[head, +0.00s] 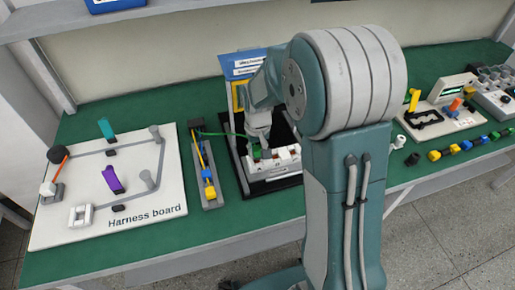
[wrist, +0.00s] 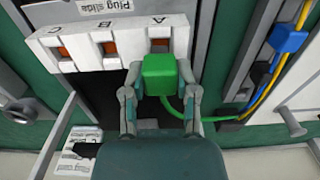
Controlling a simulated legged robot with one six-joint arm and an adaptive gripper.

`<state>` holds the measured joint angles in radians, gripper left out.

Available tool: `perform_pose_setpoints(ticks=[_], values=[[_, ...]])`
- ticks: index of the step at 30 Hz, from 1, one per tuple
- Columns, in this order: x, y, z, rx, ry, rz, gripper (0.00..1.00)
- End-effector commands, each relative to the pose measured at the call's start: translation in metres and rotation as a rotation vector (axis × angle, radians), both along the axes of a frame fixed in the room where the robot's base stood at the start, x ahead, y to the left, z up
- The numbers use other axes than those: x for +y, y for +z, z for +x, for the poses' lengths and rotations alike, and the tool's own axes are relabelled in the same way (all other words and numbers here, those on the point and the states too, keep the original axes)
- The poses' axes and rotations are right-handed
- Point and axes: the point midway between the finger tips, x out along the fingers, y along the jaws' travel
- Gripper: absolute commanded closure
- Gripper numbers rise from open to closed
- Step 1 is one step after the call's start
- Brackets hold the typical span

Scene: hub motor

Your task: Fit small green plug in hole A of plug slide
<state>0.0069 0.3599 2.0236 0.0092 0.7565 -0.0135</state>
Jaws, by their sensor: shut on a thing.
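The white plug slide (wrist: 135,32) has orange-brown openings under the letters C, B and A, and its printing is upside down in the wrist view. My gripper (wrist: 160,88) is shut on the small green plug (wrist: 160,72), with one finger on each side. The plug is in front of hole A (wrist: 160,45) and covers its near edge; I cannot tell whether it touches or enters. A green cable (wrist: 210,118) runs from the plug to the right. In the head view, the plug slide (head: 283,163) is partly hidden by my arm, with my gripper (head: 259,147) over it.
A grey holder (head: 207,172) with yellow and blue parts stands left of the plug slide; its blue part (wrist: 287,38) shows in the wrist view. The harness board (head: 75,215) lies farther left. Several coloured parts and a grey device (head: 440,105) are at right.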

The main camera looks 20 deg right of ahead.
Motion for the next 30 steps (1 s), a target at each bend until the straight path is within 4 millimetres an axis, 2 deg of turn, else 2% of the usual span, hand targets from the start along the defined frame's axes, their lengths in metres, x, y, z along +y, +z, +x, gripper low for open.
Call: perform_pose_setpoints(ticks=[30], values=[[0.002,-0.011,0.0,0.001,0.0,0.0,0.98]])
